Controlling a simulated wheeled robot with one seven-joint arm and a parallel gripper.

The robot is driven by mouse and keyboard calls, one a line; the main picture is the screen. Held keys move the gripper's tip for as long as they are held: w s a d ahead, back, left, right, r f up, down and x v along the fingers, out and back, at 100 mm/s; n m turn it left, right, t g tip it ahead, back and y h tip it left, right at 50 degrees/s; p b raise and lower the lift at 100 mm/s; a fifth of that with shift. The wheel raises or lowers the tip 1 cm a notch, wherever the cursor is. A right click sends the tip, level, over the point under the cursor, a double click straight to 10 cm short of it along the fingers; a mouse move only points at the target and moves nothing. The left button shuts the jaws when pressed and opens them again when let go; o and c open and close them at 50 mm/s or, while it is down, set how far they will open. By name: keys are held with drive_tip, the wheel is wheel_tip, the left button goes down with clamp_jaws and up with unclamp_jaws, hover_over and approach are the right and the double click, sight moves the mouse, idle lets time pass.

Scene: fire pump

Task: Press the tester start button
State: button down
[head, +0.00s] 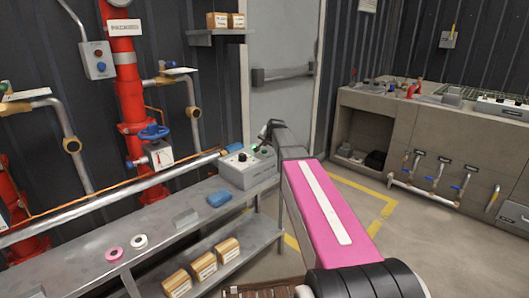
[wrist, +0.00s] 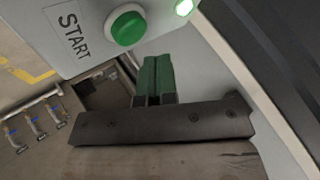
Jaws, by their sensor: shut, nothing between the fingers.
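The tester is a grey box (head: 247,170) on the end of the metal bench in the head view, with small controls on its top. In the wrist view its panel (wrist: 45,12) shows close up. A round green start button (wrist: 126,27) in a white ring sits beside a START label (wrist: 69,30). My gripper (wrist: 157,60) has green fingertips shut together with nothing between them. They appear just below and right of the button in the picture; I cannot tell the gap in depth. In the head view my gripper (head: 265,133) is small and dark over the box.
The bench (head: 150,217) carries a blue block (head: 219,198), a pink ring (head: 114,254) and a white ring (head: 139,241). A pipe (head: 130,192) runs along its back to the box. A counter (head: 395,110) stands at the right.

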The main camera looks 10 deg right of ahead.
sight(266, 150)
drive_tip(key=shift+r, duration=2.25)
